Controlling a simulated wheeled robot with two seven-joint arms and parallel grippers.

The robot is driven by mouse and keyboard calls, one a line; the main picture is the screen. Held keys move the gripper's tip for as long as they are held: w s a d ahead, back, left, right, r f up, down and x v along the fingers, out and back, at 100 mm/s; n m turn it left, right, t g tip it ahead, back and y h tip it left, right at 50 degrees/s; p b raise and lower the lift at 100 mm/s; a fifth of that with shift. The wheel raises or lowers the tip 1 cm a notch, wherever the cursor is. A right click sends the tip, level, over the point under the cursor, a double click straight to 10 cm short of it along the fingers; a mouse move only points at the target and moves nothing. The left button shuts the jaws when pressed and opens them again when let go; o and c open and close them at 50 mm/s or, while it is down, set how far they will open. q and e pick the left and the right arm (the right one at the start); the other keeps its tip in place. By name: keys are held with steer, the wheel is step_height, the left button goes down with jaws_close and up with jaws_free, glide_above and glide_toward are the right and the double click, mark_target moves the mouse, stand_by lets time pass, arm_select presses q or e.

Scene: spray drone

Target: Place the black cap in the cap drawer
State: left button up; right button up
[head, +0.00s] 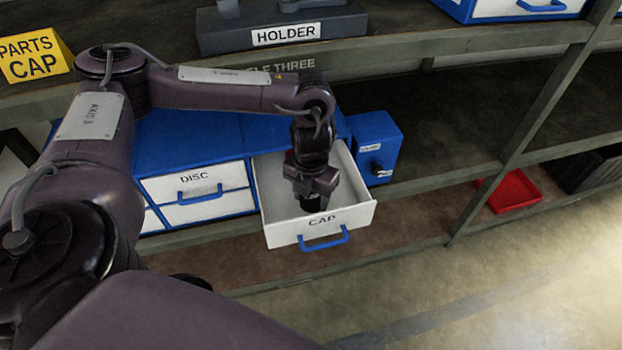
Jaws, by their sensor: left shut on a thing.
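The cap drawer (275,231), white with a blue handle and the label CAP, is pulled open from a blue cabinet on the lower shelf. My left gripper (312,193) points down inside the drawer opening, near its front wall. It is shut on the black cap (311,204), which shows as a small dark shape under the fingers. I cannot tell whether the cap touches the drawer floor. My right gripper is not in view.
A closed DISC drawer (195,178) is left of the open one. A small blue box (375,142) stands close on its right. The upper shelf edge (440,58) runs above, carrying a HOLDER block (283,32). A red tray (512,192) lies further right.

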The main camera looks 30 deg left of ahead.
mark_target(311, 199)
arm_select(q)
steer(key=shift+f, duration=0.45)
steer(key=o, duration=0.9)
steer(key=shift+o, duration=0.2)
step_height(311, 199, up, 13)
steer(key=p, duration=0.3)
steer(key=shift+r, duration=0.2)
steer(key=shift+f, duration=0.1)
